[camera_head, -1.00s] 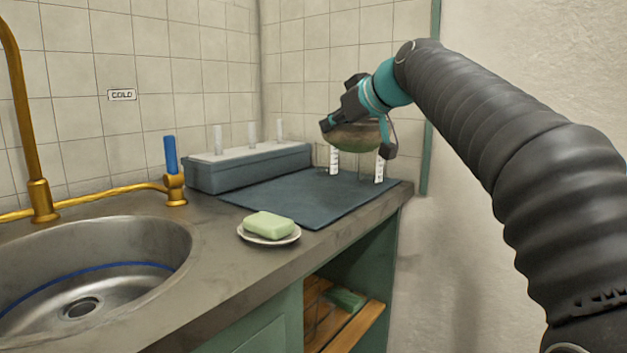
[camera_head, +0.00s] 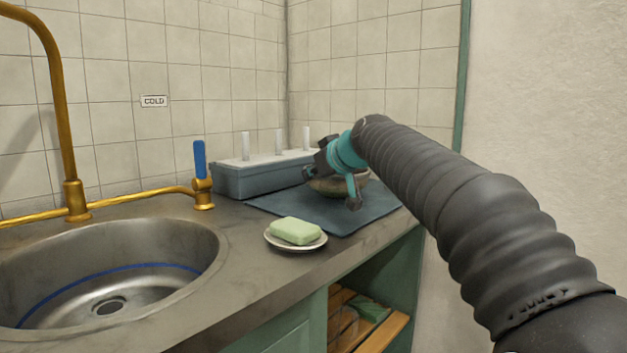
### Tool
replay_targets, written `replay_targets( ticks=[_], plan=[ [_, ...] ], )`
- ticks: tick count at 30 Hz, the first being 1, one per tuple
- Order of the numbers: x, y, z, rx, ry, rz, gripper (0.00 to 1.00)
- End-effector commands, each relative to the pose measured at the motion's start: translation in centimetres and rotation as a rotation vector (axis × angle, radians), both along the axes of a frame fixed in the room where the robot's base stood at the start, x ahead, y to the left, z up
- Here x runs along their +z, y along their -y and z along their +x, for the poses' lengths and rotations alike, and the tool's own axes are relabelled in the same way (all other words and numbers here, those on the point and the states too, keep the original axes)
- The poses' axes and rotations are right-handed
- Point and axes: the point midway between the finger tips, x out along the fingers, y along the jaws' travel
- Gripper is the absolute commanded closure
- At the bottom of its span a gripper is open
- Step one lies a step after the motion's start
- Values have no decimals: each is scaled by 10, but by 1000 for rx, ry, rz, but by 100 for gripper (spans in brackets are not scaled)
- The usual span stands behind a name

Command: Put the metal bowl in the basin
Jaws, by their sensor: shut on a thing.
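The metal bowl (camera_head: 326,187) is low over the dark mat at the back right of the counter, partly hidden by my gripper. My gripper (camera_head: 332,184) is shut on the bowl, with its fingers at the bowl's sides. I cannot tell whether the bowl's underside touches the mat. The basin (camera_head: 190,240) is a round steel sink set into the counter at the left. It has a blue line around its inside and a drain at the bottom. The bowl is well to the right of the basin.
A green soap bar (camera_head: 296,231) on a white dish (camera_head: 282,246) lies between basin and mat (camera_head: 345,222). A grey-blue rack (camera_head: 240,180) with clear tubes stands behind. A brass tap (camera_head: 60,120) and blue-handled valve (camera_head: 200,160) stand behind the basin.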

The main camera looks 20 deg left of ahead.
Motion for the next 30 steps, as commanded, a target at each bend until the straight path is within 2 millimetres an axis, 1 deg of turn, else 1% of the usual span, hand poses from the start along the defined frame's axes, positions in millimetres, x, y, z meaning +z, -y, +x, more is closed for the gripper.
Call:
replay_targets(
  ticks=[1,3,10,14,15,17,18,26,29,30],
  plan=[
    [-6,0,0,0,0,0,100],
    [-9,1,0,0,2,0,100],
    [-8,0,0,0,2,1,100],
    [-12,0,0,0,2,0,100],
    [-12,0,0,0,0,0,84],
    [-11,0,0,0,0,0,69],
    [-12,0,0,0,0,0,66],
    [-11,0,0,0,0,0,66],
    [-7,0,0,0,0,0,66],
    [-7,3,-2,-1,1,1,66]
  ],
)
